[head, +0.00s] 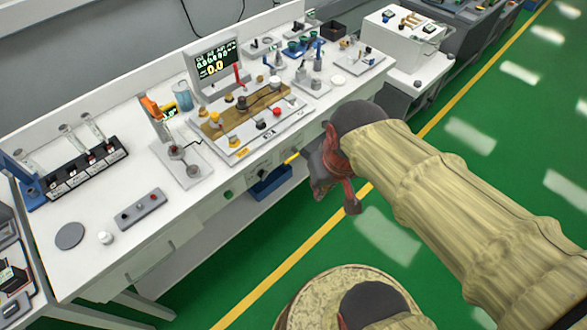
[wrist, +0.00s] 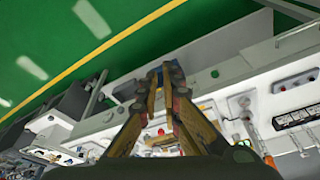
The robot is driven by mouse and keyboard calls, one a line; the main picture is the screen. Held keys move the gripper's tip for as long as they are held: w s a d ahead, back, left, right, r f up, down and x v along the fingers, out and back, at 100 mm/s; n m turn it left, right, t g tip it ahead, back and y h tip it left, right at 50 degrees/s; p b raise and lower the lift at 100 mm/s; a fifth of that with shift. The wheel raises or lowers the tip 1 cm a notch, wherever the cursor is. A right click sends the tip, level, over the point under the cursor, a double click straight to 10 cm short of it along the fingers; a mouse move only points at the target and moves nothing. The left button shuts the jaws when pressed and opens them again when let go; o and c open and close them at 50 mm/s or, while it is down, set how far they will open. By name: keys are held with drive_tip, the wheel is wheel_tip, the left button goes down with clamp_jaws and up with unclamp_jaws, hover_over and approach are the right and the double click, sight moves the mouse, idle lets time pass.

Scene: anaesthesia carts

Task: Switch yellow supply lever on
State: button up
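In the head view, a panel (head: 265,127) on the white bench carries several knobs. A yellow knob (head: 233,141) is at its left, and red and black ones are beside it. Below it, a small yellow piece (head: 292,157) shows at the bench's front edge. I cannot tell which yellow part is the supply lever, or its setting. My gripper (head: 335,190) hangs in front of the bench, right of the panel and apart from it. In the wrist view, its fingers (wrist: 165,78) converge toward the tips over the bench edge; nothing shows held. Whether they meet is unclear.
A display (head: 217,68) stands behind the panel. An orange-topped device (head: 153,108) and a black rack (head: 88,170) with tubes are to the left. A blue bin (head: 270,182) sits under the bench. The green floor (head: 390,235) in front is free.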

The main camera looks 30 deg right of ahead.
wheel_tip(320, 180, down, 8)
drive_tip(key=m+g+y, duration=0.2)
drive_tip(key=shift+w+d+f+m+g, duration=0.1)
drive_tip(key=shift+w+d+m+g, duration=0.05)
drive_tip(key=shift+m+g, duration=0.25)
clamp_jaws()
drive_tip(key=w+a+f+m+t+y, duration=0.1)
drive_tip(key=w+f+m+t+y, duration=0.2)
drive_tip(key=f+m, duration=0.35)
drive_tip(key=w+f+m+t+y+b, duration=0.1)
drive_tip(key=w+f+m+y, duration=0.1)
drive_tip(key=w+f+m, duration=0.5)
drive_tip(key=w+a+f+m+t+y, duration=0.1)
drive_tip(key=w+f+m+t+y, duration=0.15)
drive_tip(key=f+m, duration=0.45)
drive_tip(key=w+d+f+m+t+h, duration=0.2)
drive_tip(key=w+d+f+m, duration=0.1)
drive_tip(key=d, duration=0.3)
drive_tip(key=w+d+f+m+t+h, duration=0.2)
drive_tip(key=w+d+f+m+h, duration=0.1)
drive_tip(key=w+d, duration=0.3)
drive_tip(key=shift+d+f+m, duration=0.25)
drive_tip(key=shift+f+m, duration=0.25)
drive_tip(key=shift+m, duration=0.15)
drive_tip(key=shift+h, duration=0.25)
